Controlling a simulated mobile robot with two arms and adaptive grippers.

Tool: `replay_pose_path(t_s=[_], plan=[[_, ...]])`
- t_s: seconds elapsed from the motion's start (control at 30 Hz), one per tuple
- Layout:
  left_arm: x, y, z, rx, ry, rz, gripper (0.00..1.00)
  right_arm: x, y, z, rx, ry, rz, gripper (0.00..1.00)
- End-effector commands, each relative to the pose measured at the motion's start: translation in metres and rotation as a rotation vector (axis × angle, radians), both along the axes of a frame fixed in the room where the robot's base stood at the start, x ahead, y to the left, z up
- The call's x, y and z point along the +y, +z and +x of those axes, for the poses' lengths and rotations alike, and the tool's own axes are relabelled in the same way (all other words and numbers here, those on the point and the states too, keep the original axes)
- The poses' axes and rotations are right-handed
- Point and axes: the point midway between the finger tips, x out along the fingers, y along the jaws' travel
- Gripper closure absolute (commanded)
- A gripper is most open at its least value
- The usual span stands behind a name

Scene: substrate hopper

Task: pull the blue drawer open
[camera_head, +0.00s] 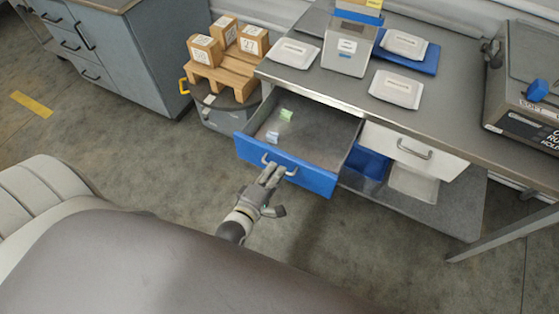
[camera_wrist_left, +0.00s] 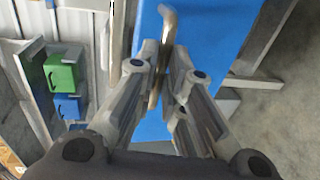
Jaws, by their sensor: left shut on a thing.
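The blue drawer (camera_head: 315,180) under the workbench stands well open, its blue front pulled away from the bench. Its inside shows, with a small green block (camera_head: 286,114) and a small blue-and-white block (camera_head: 272,136) in it. My left gripper (camera_head: 272,174) is at the metal handle (camera_head: 290,172) on the drawer front. In the left wrist view the fingers (camera_wrist_left: 165,82) are closed around the handle bar (camera_wrist_left: 167,22), with the blue front (camera_wrist_left: 208,35) behind. The fingers hide part of the handle. My right gripper is in neither view.
A closed white drawer (camera_head: 415,149) sits to the right of the blue one. A wooden pallet with boxes (camera_head: 222,77) stands left of the drawer. The floor in front is clear.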

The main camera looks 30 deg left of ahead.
Motion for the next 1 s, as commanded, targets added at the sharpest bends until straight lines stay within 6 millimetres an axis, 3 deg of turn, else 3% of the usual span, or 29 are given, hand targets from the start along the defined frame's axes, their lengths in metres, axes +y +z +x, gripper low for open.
replay_pose_path(t_s=[0.43, 0.47, 0.63, 1.0], plan=[[-0.0001, -0.0004, -0.0041, 0.000, -0.001, 0.001, 1.00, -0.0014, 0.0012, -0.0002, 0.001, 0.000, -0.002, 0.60], [-0.0001, -0.0004, -0.0041, 0.000, -0.001, 0.001, 0.88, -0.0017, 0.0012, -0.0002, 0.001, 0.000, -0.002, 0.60], [-0.0001, -0.0003, -0.0039, 0.000, -0.001, 0.001, 0.68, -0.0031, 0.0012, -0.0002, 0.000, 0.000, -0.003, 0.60], [0.0001, 0.0003, -0.0068, 0.000, -0.001, 0.001, 0.68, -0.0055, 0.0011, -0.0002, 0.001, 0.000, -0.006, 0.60]])
